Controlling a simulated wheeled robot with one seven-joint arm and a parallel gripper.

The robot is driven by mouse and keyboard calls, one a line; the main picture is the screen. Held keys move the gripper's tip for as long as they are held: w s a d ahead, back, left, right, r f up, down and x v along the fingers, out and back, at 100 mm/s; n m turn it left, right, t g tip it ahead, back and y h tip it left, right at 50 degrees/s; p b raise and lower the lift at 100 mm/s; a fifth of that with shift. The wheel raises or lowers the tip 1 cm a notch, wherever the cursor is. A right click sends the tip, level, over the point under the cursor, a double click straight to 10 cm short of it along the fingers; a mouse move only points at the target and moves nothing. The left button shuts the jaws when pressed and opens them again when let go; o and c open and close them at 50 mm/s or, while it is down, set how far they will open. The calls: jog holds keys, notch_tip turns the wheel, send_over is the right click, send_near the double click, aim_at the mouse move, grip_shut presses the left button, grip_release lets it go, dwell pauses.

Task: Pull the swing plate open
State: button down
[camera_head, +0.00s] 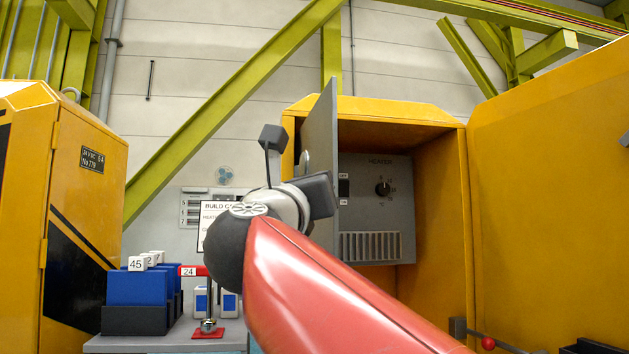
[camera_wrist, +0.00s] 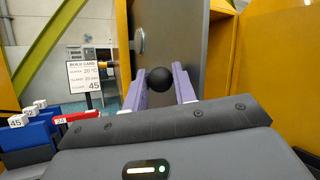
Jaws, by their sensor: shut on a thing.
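The swing plate (camera_head: 324,140) is a tall grey plate at the left side of the yellow cabinet's opening. It is seen nearly edge-on and stands at an angle to the heater panel behind it. In the wrist view the plate (camera_wrist: 195,40) rises just beyond my fingers. My gripper (camera_wrist: 160,77) has its two pale purple fingers on either side of a round black knob (camera_wrist: 160,81) and is shut on it. How the knob joins the plate is hidden. In the head view my arm and wrist hide the fingertips and the plate's lower part.
The yellow cabinet (camera_head: 436,205) holds a grey heater panel (camera_head: 378,215) with a dial. A yellow panel (camera_head: 550,200) stands to the right. Blue bins (camera_head: 137,287) and a red tag marked 24 (camera_head: 193,271) are on the bench at left. A build card (camera_wrist: 83,74) stands behind.

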jog(key=shift+w+a+f+h, duration=0.25)
jog(key=shift+a+f+h, duration=0.05)
jog(key=shift+a+h, duration=0.2)
jog(key=shift+f+m+g, duration=0.1)
jog(key=shift+m+g, duration=0.2)
jog(key=c, duration=1.1)
grip_release()
jog(key=shift+w+d+f, duration=0.1)
jog(key=shift+w, duration=0.05)
jog(key=shift+c, duration=0.2)
jog(key=b+v, duration=0.1)
jog(key=v, duration=0.7)
jog(key=shift+r+b, duration=0.3)
jog(key=shift+b, duration=0.05)
